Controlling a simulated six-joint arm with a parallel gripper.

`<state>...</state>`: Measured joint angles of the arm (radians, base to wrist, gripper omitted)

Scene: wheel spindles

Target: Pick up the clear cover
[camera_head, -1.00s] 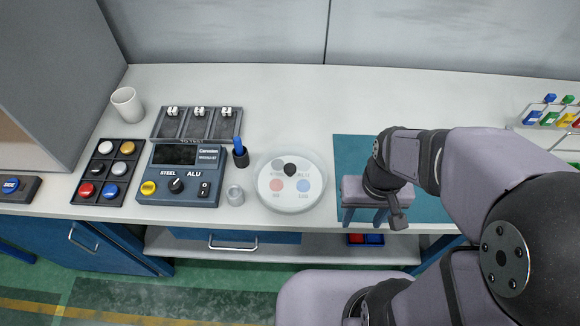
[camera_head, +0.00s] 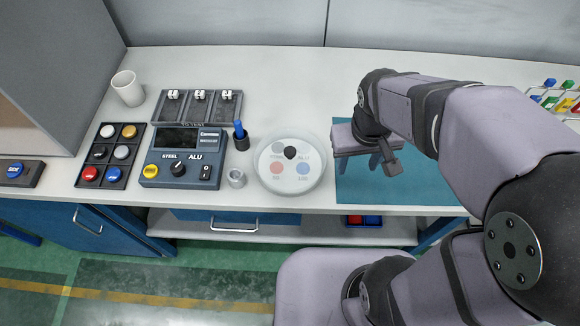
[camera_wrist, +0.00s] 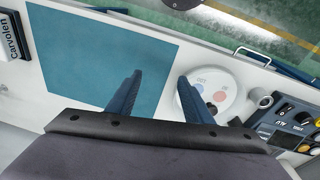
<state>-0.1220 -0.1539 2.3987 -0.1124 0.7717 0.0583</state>
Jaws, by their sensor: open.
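The clear cover (camera_head: 307,153) is a round, see-through lid with a black knob. It sits over a pale disc with grey, red and blue circles on the bench, left of the teal mat. In the wrist view the cover (camera_wrist: 229,95) lies beyond the right finger, which hides part of it. My gripper (camera_head: 363,164) is open and empty. It is over the teal mat, to the right of the cover and apart from it. Its two blue fingers (camera_wrist: 160,82) show spread in the wrist view.
Left of the cover stand a small metal cup (camera_head: 236,178), a holder with a blue pen (camera_head: 241,140) and a control box (camera_head: 182,172). A black tray (camera_head: 197,112) with wheel parts lies behind. The teal mat (camera_head: 440,185) is otherwise clear. The bench's front edge is close to the cover.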

